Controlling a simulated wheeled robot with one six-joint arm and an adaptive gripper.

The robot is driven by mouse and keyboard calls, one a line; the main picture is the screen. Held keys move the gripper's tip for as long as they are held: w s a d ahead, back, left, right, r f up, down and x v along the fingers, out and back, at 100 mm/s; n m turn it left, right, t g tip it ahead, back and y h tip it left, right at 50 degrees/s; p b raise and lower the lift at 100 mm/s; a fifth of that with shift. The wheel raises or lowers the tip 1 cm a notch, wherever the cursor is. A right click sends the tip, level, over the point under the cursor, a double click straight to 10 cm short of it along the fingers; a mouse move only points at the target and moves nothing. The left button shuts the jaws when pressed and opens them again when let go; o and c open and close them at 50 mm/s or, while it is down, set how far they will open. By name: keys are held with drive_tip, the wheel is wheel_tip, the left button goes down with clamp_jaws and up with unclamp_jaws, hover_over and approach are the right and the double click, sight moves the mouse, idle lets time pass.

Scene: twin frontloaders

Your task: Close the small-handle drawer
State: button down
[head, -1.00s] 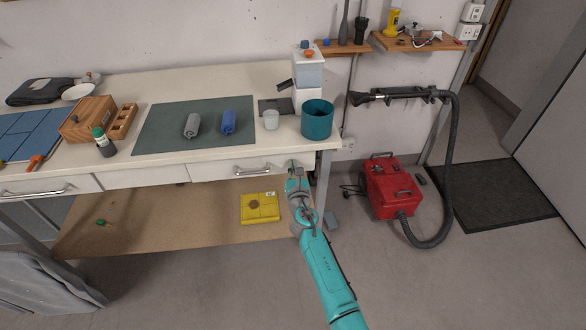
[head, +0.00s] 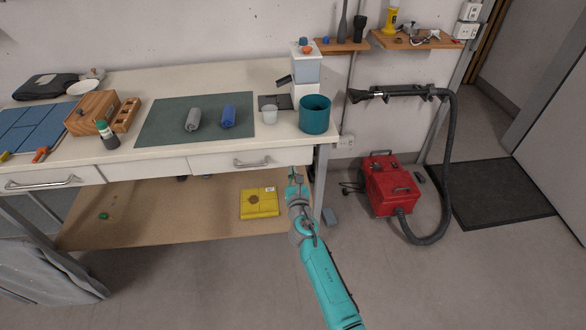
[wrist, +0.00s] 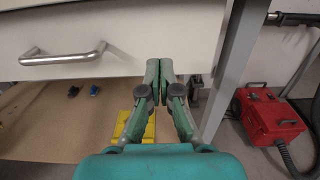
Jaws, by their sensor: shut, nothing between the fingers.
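The small-handle drawer (head: 215,162) is the white front at the right of the workbench, with a short metal bar handle (head: 252,163). It looks about level with the bench front; I cannot tell if a small gap is left. In the wrist view its front (wrist: 130,20) fills the top, with the handle (wrist: 62,56) at left. My gripper (head: 294,172) is shut and empty at the drawer's right end, right of the handle. In the wrist view the fingertips (wrist: 166,62) are at the lower edge of the front; contact is unclear.
A second drawer with a longer handle (head: 42,184) is at the left. A bench leg (head: 321,180) stands just right of my gripper. A yellow box (head: 259,203) lies on the lower shelf. A red vacuum (head: 388,186) stands on the floor at right.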

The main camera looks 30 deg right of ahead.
drive_tip(key=v, duration=0.8)
drive_tip(key=s+a+f+m+g+y, duration=0.1)
drive_tip(key=s+a+f+m+y, duration=0.2)
drive_tip(key=s+m, duration=0.75)
drive_tip(key=s+a+f+m+g+y, duration=0.1)
drive_tip(key=s+a+f+m, duration=0.25)
drive_tip(key=s, duration=1.35)
drive_tip(key=s+a+r+m, duration=0.1)
drive_tip(key=s+r+m, duration=0.6)
drive_tip(key=s, duration=0.5)
drive_tip(key=s+a+r+m+y, duration=0.1)
drive_tip(key=s+r+m, duration=0.6)
drive_tip(key=s+m, duration=0.4)
drive_tip(key=shift+s+a+y, duration=0.15)
drive_tip(key=shift+s+y, duration=0.15)
drive_tip(key=shift+s, duration=0.15)
drive_tip(key=shift+r, duration=0.2)
